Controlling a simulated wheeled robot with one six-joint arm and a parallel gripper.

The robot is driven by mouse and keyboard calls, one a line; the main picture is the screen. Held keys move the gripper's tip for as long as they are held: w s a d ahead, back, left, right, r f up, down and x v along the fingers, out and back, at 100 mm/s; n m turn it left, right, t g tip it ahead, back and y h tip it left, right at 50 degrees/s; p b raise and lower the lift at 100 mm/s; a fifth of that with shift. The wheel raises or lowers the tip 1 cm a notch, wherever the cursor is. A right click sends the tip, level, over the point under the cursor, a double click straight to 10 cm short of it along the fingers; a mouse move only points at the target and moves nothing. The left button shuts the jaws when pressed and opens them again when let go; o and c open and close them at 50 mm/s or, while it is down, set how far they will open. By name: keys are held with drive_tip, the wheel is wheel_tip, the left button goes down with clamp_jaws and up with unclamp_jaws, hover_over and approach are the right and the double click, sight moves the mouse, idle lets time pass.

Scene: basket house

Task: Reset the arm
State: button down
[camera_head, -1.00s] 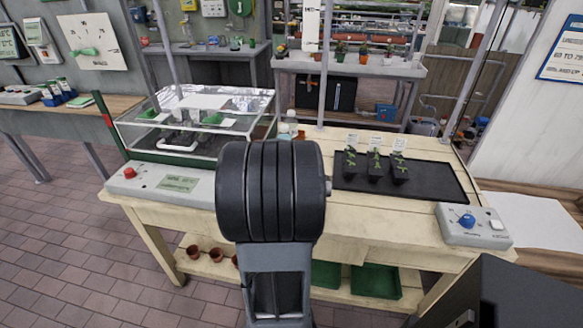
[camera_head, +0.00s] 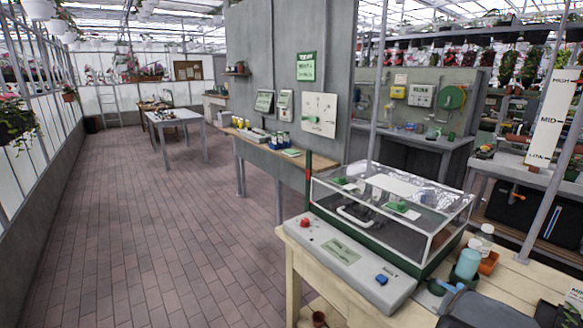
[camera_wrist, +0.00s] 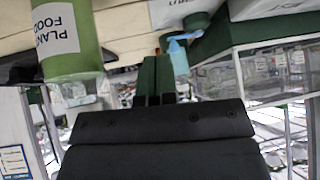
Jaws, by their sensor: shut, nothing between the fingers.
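My gripper (camera_wrist: 155,80) shows in the wrist view as two dark fingers pressed together, shut and empty. In the head view only dark parts, probably of my arm, show at the bottom right corner; the gripper itself cannot be made out there. In the wrist view a green container labelled PLANT FOOD (camera_wrist: 70,40) is close at the left, apart from the fingers. A light blue object (camera_wrist: 179,57) is just right of the fingertips.
A clear-lidded box (camera_head: 390,215) stands on a wooden bench, behind a grey panel (camera_head: 345,262) with red and blue buttons. A teal bottle (camera_head: 467,262) stands to its right. Open brick floor (camera_head: 180,240) lies left. A white table (camera_head: 177,117) stands farther back.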

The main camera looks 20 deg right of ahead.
drive_tip(key=w+a+r+n+y+p, duration=0.1)
drive_tip(key=a+r+n+y+p, duration=0.1)
drive_tip(key=a, duration=0.9)
drive_tip(key=w+a+r+n+y+p, duration=0.1)
drive_tip(key=a+r+n, duration=0.3)
drive_tip(key=a, duration=0.7)
drive_tip(key=w+a+r+n+g+y+p, duration=0.1)
drive_tip(key=w+a+r+n+y+p, duration=0.1)
drive_tip(key=a+n, duration=0.4)
drive_tip(key=a+r+y+p, duration=0.1)
drive_tip(key=a+r, duration=0.1)
drive_tip(key=a, duration=0.3)
drive_tip(key=shift+n+y, duration=0.3)
drive_tip(key=shift+y, duration=0.1)
drive_tip(key=shift+a, duration=0.1)
